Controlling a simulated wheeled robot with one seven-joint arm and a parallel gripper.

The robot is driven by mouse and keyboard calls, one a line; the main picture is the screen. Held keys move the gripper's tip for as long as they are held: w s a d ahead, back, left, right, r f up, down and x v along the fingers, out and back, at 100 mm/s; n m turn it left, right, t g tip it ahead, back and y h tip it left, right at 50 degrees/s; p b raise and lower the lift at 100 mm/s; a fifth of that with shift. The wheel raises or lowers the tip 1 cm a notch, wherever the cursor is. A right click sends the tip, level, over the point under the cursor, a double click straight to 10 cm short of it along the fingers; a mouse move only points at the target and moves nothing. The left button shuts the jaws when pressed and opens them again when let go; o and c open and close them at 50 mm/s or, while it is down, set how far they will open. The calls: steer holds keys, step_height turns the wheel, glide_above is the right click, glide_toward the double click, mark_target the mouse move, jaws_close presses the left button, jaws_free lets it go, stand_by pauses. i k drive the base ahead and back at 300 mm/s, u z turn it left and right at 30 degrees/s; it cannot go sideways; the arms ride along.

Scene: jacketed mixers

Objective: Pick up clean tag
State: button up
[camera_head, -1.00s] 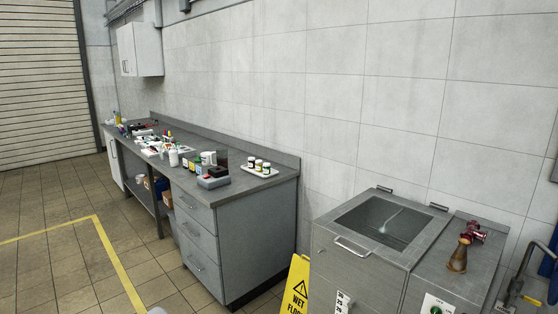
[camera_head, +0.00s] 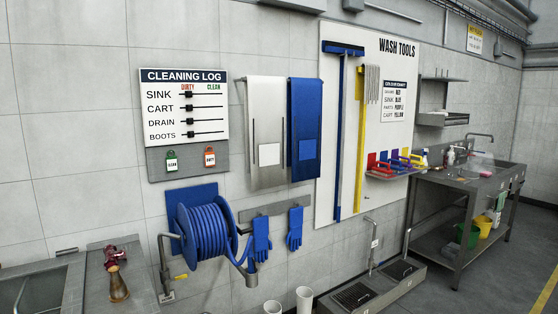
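A green tag (camera_head: 171,161) hangs on the grey lower panel of the cleaning log board (camera_head: 184,120); its small lettering seems to read "CLEAN". A similar orange-red tag (camera_head: 209,157) hangs to its right, seeming to read "DIRTY". The board above has rows for sink, cart, drain and boots, each with a black slider near the dirty side. My gripper is not in view.
A blue hose reel (camera_head: 203,232) sticks out from the wall below the tags. Blue gloves (camera_head: 261,238), aprons (camera_head: 265,130) and a wash tools board (camera_head: 398,60) are to the right.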

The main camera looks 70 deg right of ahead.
mark_target(172, 162)
steer(key=z, duration=2)
